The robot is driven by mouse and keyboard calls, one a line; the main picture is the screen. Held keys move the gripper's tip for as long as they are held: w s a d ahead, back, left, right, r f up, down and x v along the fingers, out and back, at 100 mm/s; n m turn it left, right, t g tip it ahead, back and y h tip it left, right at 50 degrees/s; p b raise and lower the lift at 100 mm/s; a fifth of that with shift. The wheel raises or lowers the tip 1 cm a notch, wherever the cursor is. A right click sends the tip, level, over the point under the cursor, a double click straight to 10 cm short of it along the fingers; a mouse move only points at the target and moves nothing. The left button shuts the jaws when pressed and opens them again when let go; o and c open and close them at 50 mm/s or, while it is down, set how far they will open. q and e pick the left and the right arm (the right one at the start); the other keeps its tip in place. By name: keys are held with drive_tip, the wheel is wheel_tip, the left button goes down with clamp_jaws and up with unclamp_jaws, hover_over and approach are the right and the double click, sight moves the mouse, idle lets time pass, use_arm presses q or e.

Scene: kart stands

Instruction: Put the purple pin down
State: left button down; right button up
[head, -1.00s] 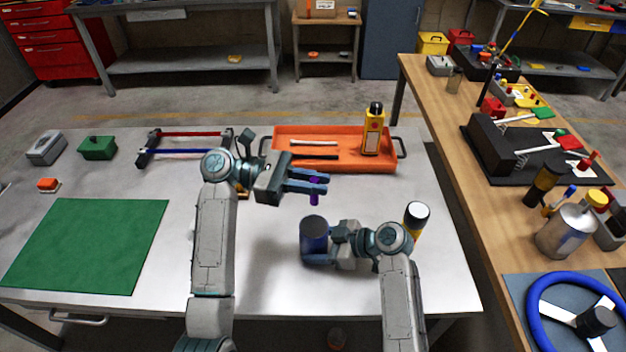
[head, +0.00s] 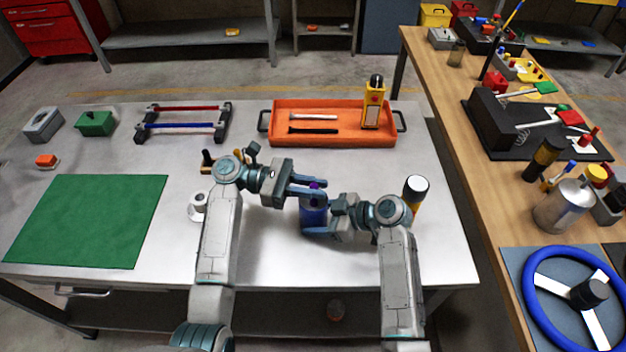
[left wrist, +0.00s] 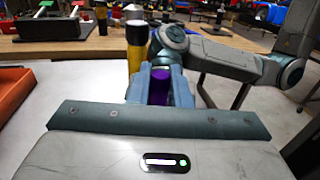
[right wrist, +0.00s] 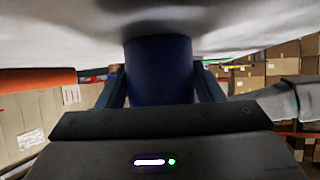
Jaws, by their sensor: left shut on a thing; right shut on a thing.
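The purple pin (head: 315,185) is held between the fingers of my left gripper (head: 309,190); it also shows in the left wrist view (left wrist: 159,88). A dark blue cup (head: 314,216) is held by my right gripper (head: 318,222) just below and in front of the pin. In the right wrist view the cup (right wrist: 160,70) stands between the two fingers. The pin's top shows over the cup's mouth. My left fingers hide its lower end, so I cannot tell whether it is inside the cup.
An orange tray (head: 350,139) with a yellow bottle (head: 373,104) stands at the back. A white round part (head: 198,205) is beside my left arm. A green mat (head: 85,222) lies at the left.

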sight(313, 185)
use_arm(q)
drive_tip(key=shift+f, duration=0.1)
drive_tip(key=c, duration=1.3)
unclamp_jaws()
wheel_tip(313, 185, up, 7)
drive_tip(key=shift+r, duration=0.1)
use_arm(e)
drive_tip(key=o, duration=1)
